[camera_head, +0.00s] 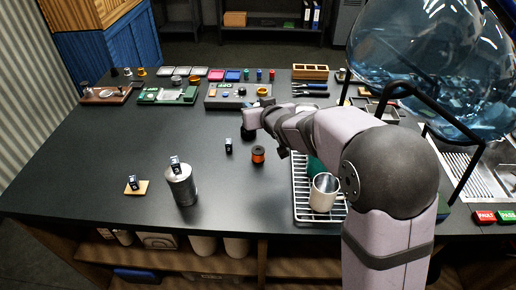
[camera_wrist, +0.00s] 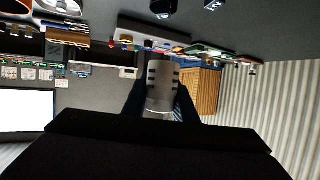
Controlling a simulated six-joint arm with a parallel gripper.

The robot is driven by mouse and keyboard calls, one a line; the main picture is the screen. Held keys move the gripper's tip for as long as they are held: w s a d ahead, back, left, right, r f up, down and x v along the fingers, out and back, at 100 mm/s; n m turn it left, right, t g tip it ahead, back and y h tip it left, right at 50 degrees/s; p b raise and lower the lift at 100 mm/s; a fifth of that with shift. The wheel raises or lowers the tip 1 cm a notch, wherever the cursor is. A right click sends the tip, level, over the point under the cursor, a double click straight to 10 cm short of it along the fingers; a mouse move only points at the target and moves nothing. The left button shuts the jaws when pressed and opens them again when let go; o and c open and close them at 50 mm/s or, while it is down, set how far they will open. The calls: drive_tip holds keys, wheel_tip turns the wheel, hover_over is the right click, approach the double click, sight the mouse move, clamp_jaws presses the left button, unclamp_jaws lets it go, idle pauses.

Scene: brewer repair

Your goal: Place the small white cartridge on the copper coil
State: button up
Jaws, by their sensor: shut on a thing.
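My gripper (camera_wrist: 160,92) is shut on a small pale grey-white cylinder with dark notches, the white cartridge (camera_wrist: 160,74), seen between the fingers in the wrist view. In the head view the end of my arm points left over the middle of the table, and the cartridge cannot be made out there. The copper coil (camera_head: 258,154), a small orange spool with dark ends, stands upright on the table in the head view. It is apart from my gripper, just nearer the camera than the arm's end. Nothing is seen on top of it.
A small dark block (camera_head: 228,145) stands left of the coil. A silver canister (camera_head: 181,187) and a wooden pad (camera_head: 142,187) each bear a similar block. A wire rack (camera_head: 301,187) with a metal cup (camera_head: 324,192) lies right.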

sight(258, 155)
drive_tip(key=shift+s+a+f+p, duration=0.15)
drive_tip(key=shift+f+p, duration=0.2)
drive_tip(key=shift+f, duration=2.4)
drive_tip(key=shift+s+d+f+p, duration=0.1)
drive_tip(key=shift+f+p, duration=0.25)
drive_tip(key=shift+f, duration=2.35)
drive_tip(key=shift+f, duration=0.15)
drive_tip(key=o, duration=1)
drive_tip(key=shift+o, duration=0.2)
